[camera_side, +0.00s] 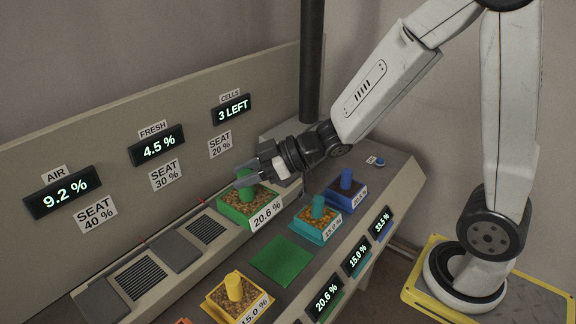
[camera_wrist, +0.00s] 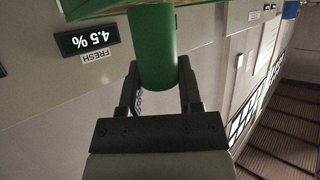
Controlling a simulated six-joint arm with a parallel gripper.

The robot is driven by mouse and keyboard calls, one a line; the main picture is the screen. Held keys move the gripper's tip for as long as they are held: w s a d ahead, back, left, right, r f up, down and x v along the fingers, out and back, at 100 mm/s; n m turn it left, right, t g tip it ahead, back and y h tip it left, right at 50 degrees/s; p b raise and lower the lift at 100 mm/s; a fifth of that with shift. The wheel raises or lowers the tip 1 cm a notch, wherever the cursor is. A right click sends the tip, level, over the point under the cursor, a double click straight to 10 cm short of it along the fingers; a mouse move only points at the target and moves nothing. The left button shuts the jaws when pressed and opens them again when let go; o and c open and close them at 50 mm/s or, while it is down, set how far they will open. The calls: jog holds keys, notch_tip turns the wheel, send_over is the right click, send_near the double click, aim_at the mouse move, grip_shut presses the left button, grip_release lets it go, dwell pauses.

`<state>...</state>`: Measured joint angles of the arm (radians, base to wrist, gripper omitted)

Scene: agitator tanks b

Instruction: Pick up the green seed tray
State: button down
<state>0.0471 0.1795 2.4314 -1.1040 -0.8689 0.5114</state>
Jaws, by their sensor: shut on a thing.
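The green seed tray (camera_side: 236,212) is a square green box of brown grain with an upright green peg and a 20.6 % label. My gripper (camera_side: 249,176) is shut on the peg, coming in from the right. In the wrist view, my gripper (camera_wrist: 157,72) has one finger on each side of the peg of the green seed tray (camera_wrist: 155,50); only part of the tray shows at the top edge. The tray looks level, near the ledge below the back panel. I cannot tell whether its underside touches anything.
A bare green pad (camera_side: 283,261) lies in front. A teal tray (camera_side: 315,221), a blue tray (camera_side: 345,192) and a yellow tray (camera_side: 234,298) stand on the bench. Dark vents (camera_side: 206,230) line the ledge left of the green tray. A dark post (camera_side: 312,62) rises behind my gripper.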

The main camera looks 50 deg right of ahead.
aim_at(278, 204)
dwell(0.7)
jog(key=s+d+f, duration=0.1)
jog(key=f, duration=0.1)
jog(key=s+d+f, duration=0.1)
jog(key=d+f, duration=0.1)
jog(key=f, duration=0.1)
jog(key=s+d+f, duration=0.1)
jog(key=f, duration=0.2)
jog(key=shift+s+d+f, duration=0.15)
jog(key=shift+s+f, duration=0.1)
jog(key=shift+s, duration=0.15)
jog(key=shift+s+d+f, duration=0.25)
jog(key=shift+s+f, duration=0.05)
jog(key=shift+f, duration=0.15)
jog(key=shift+f, duration=1.95)
jog(key=shift+f, duration=0.15)
jog(key=shift+f, duration=1.85)
jog(key=shift+f, duration=0.2)
